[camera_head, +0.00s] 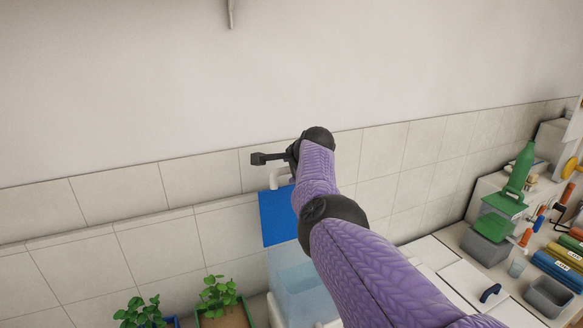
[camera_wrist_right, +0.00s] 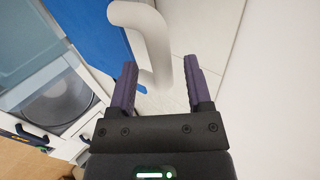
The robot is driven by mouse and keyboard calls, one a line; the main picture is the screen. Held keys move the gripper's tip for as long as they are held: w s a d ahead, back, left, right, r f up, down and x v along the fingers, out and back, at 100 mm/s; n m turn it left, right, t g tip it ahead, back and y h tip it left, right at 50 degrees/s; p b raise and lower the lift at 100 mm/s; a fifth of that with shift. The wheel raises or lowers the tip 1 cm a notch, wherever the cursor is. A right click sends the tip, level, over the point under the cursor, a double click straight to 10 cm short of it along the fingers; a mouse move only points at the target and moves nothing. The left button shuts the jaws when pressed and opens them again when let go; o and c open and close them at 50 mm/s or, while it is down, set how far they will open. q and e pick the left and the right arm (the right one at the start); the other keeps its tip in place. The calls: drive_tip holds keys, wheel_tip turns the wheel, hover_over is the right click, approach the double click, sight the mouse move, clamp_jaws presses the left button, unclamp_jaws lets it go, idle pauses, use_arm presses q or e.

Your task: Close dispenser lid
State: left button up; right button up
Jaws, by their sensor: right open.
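The dispenser has a clear, pale-blue box (camera_head: 298,287) below a blue lid (camera_head: 277,217), against the tiled wall. The lid appears raised, though its exact angle is hard to tell. A white bent handle (camera_head: 279,177) sticks out at the lid's far edge. My right gripper (camera_head: 258,158) is open and empty beside the handle, near the wall. In the right wrist view the white handle (camera_wrist_right: 150,40) passes in front of and partly between the open fingers (camera_wrist_right: 161,68); contact cannot be told. The blue lid (camera_wrist_right: 88,35) is left of it. My right arm hides part of the dispenser. My left gripper is out of view.
Potted green plants (camera_head: 217,293) stand at the lower left. The tiled wall (camera_head: 150,189) is close behind the dispenser.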

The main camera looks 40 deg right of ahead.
clamp_jaws()
idle(1.4)
